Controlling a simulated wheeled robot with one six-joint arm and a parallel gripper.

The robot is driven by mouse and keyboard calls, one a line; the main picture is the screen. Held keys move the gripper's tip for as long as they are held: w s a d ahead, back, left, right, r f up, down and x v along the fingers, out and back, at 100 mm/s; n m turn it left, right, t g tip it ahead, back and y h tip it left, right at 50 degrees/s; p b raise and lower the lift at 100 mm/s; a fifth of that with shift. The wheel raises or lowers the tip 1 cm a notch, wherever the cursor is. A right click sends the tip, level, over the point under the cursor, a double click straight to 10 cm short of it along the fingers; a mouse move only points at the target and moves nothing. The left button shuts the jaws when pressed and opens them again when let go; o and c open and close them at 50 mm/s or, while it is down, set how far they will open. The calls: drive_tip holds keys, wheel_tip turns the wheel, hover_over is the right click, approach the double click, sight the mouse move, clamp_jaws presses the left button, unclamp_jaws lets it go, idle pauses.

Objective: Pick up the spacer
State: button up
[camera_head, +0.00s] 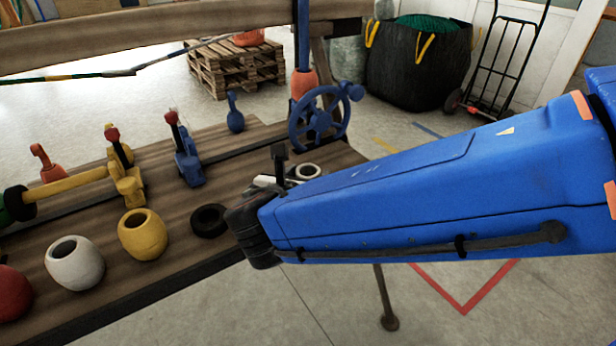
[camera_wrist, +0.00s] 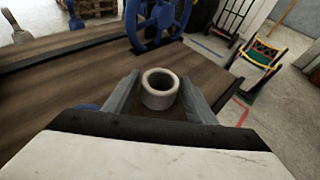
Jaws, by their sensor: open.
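A short, thick-walled, off-white tube, which I take to be the spacer (camera_wrist: 160,99), stands upright on the wooden bench near its right end. In the wrist view it sits between the two grey fingers of my gripper (camera_wrist: 160,80), with a gap visible on each side. The gripper is open and not closed on it. In the head view the spacer's rim (camera_head: 307,164) shows just above my blue arm, which hides its lower part and most of the gripper.
A blue handwheel (camera_head: 319,118) stands on the bench behind the spacer. A black ring (camera_head: 210,220), a yellow float (camera_head: 142,235) and a white float (camera_head: 75,263) sit to the left. The bench's right edge is close.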

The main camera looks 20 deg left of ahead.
drive_tip(key=shift+w+f, duration=0.15)
drive_tip(key=shift+w, duration=0.2)
drive_tip(key=c, duration=0.8)
wheel_tip(320, 180, up, 10)
drive_tip(key=shift+r, duration=0.1)
